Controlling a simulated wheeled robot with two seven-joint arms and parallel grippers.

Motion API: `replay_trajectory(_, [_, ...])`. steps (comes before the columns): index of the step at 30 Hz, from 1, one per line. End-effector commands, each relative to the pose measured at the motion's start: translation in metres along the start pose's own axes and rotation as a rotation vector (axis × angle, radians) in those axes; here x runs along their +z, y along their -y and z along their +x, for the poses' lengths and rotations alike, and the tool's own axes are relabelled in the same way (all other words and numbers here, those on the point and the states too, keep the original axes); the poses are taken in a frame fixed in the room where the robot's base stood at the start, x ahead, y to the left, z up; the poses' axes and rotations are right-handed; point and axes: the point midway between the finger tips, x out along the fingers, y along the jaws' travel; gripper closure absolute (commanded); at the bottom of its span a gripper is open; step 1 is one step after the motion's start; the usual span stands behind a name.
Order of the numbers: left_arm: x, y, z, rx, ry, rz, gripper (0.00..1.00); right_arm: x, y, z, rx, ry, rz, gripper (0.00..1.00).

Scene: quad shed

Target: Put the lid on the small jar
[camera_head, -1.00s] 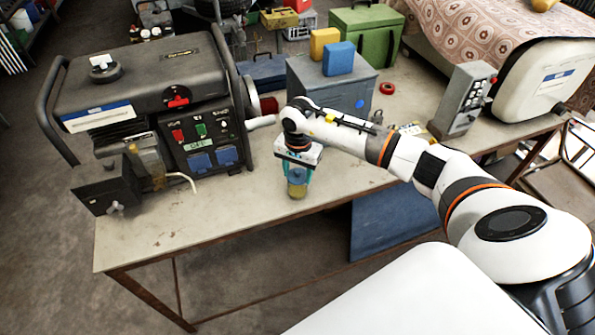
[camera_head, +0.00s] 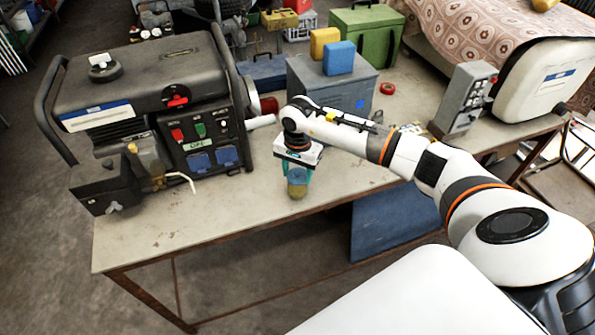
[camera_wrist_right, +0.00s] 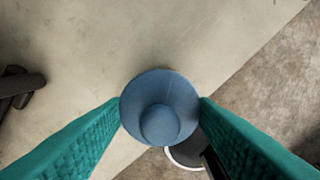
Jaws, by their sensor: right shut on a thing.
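My right gripper (camera_head: 297,174) has teal fingers and is shut on the blue lid (camera_wrist_right: 160,108), a round disc with a knob in the middle. The lid (camera_head: 297,175) also shows in the head view, just above the small yellowish jar (camera_head: 297,191) near the table's front edge. Whether lid and jar touch is too small to tell. In the wrist view a pale round rim with a dark inside, seemingly the jar (camera_wrist_right: 185,157), peeks out below and right of the lid, partly hidden by the lid and the right finger. My left gripper is not in view.
A generator (camera_head: 150,110) stands left on the table (camera_head: 190,232). Behind my right gripper is a grey box (camera_head: 345,98) with yellow and blue blocks on it. A red ring (camera_head: 387,88) and a grey control box (camera_head: 463,98) are to the right. The front left tabletop is clear.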

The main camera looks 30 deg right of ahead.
Motion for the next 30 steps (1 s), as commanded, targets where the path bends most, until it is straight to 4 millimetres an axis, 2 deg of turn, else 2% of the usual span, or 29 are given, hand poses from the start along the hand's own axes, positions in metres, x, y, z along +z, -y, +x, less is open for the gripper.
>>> replay_trajectory(7, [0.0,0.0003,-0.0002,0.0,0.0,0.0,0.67,0.0002,0.0001,-0.0003,0.0,0.0,0.0,0.69])
replay_trajectory(8, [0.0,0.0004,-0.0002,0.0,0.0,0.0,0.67,0.0002,0.0001,-0.0003,0.0,0.0,0.0,0.45])
replay_trajectory(12, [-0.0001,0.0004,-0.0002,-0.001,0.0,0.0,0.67,0.0002,0.0002,-0.0002,0.0,0.0,0.0,0.22])
replay_trajectory(18, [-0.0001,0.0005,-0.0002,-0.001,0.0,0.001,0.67,0.0002,0.0002,-0.0002,0.0,0.0,0.0,0.22])
replay_trajectory(22, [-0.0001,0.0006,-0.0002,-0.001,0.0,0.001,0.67,0.0002,0.0002,-0.0001,0.0,0.0,0.0,0.01])
replay_trajectory(30, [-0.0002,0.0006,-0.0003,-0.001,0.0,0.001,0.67,0.0002,0.0002,-0.0003,0.0,0.0,0.0,0.01])
